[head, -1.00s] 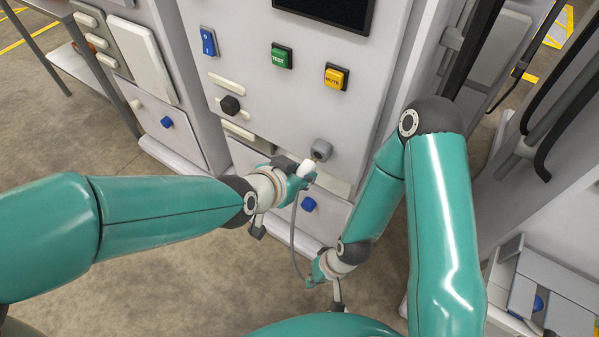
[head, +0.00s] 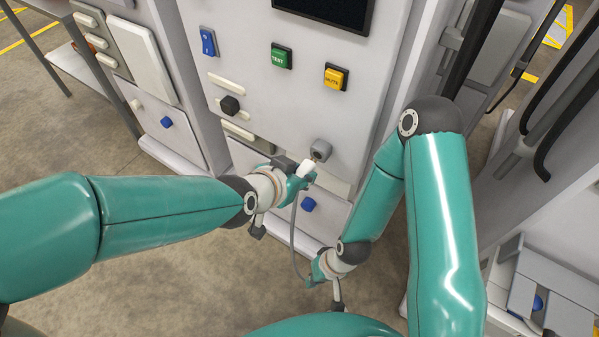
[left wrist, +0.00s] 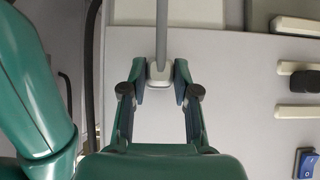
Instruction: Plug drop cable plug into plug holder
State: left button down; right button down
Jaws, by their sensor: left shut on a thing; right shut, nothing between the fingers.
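The drop cable plug (head: 307,168) is white, with a grey cable (head: 293,228) hanging from it. My left gripper (head: 299,174) is shut on the plug in front of the machine. In the left wrist view the plug (left wrist: 159,72) sits between the two fingertips, and its cable runs up out of the picture. A grey block on the machine front, which looks like the plug holder (head: 321,149), is just above and right of the plug. Whether they touch I cannot tell. My right gripper (head: 312,282) is lower down, near the cable, shut and empty.
The machine front carries a green button (head: 281,56), a yellow button (head: 335,76), a blue switch (head: 208,41) and a black knob (head: 230,105). A blue knob (head: 308,204) is below the plug. Bare floor (head: 190,265) lies in front of the machine.

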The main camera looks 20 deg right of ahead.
pick_arm(q)
jog(key=shift+w+d+p, duration=0.65)
jog(key=shift+w+d, duration=0.2)
jog(key=shift+d, duration=0.25)
jog(key=c, duration=0.8)
grip_release()
jog(key=v, duration=0.7)
jog(key=shift+s+a+r, duration=0.1)
jog(key=shift+a, duration=0.05)
